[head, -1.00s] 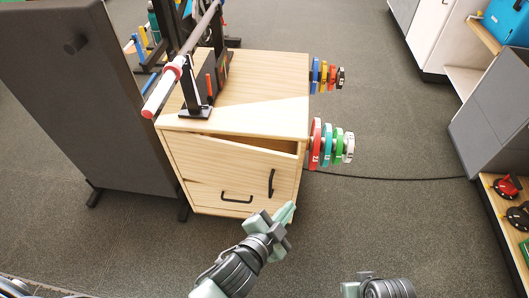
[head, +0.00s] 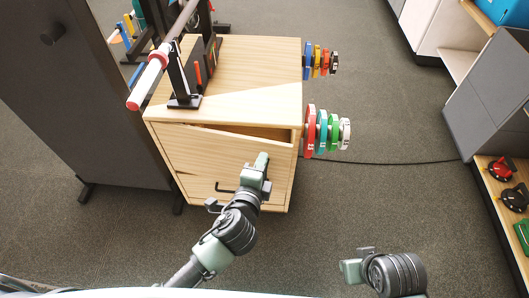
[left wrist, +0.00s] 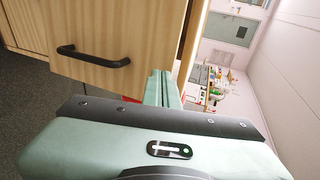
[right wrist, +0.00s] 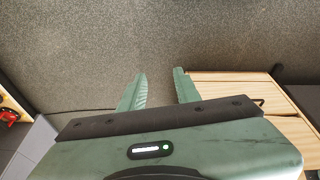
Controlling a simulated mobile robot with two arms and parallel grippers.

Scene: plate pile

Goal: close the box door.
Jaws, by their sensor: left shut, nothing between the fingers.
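The wooden box (head: 285,97) stands left of centre in the head view. Its front door (head: 205,150) is ajar, with a dark gap along its top right. In the left wrist view the shut fingers (left wrist: 160,88) are beside a wooden panel with a black handle (left wrist: 93,55). My right gripper (right wrist: 159,88) is open and empty, low in the head view, away from the box.
A barbell (head: 165,60) on a black stand rests on the box top. Coloured weight plates (head: 322,132) stick out from the box's right side. A dark panel (head: 85,100) stands left of it. The floor between is clear, except for a cable.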

